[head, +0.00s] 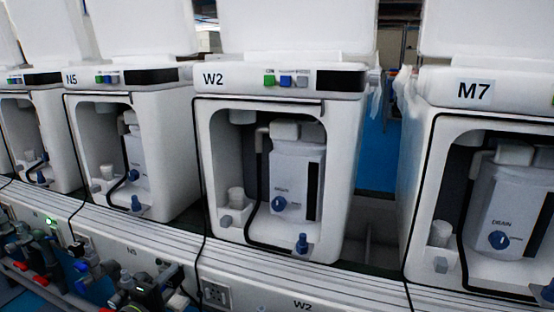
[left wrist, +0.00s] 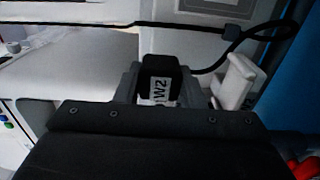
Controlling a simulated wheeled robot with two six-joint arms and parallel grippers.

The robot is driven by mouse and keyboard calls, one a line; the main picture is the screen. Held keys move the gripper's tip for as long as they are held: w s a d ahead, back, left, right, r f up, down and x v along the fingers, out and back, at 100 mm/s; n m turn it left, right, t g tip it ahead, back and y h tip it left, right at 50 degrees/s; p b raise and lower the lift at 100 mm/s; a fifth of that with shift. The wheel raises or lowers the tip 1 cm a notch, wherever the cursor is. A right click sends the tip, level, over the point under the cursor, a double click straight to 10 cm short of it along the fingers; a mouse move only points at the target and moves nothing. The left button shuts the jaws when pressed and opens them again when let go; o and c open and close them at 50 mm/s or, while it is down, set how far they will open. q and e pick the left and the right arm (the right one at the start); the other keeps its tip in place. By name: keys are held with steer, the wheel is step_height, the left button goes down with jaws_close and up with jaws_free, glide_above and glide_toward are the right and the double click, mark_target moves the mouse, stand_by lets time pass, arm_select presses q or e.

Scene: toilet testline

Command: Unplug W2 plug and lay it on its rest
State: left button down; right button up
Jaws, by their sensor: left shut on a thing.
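The W2 plug (left wrist: 158,72) is a black block with a white "W2" label. It shows in the left wrist view between the grey fingers of my left gripper (left wrist: 160,88), which is shut on it. A white bracket-like piece (left wrist: 236,82) stands just right of the plug; I cannot tell if it is the rest. In the head view, the W2 toilet unit (head: 283,150) is in the middle, with an outlet plate (head: 216,293) low in front of it. No gripper shows clearly in the head view. My right gripper is not in view.
Units N5 (head: 130,77) and M7 (head: 474,90) stand left and right of W2. Pipes and valves (head: 125,288) crowd the lower left. A black cable (left wrist: 262,34) loops right of the plug. A white ledge (head: 270,273) runs along the front.

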mark_target(176, 301)
arm_select(q)
steer(key=shift+f+b, duration=1.65)
steer(key=shift+f, duration=0.1)
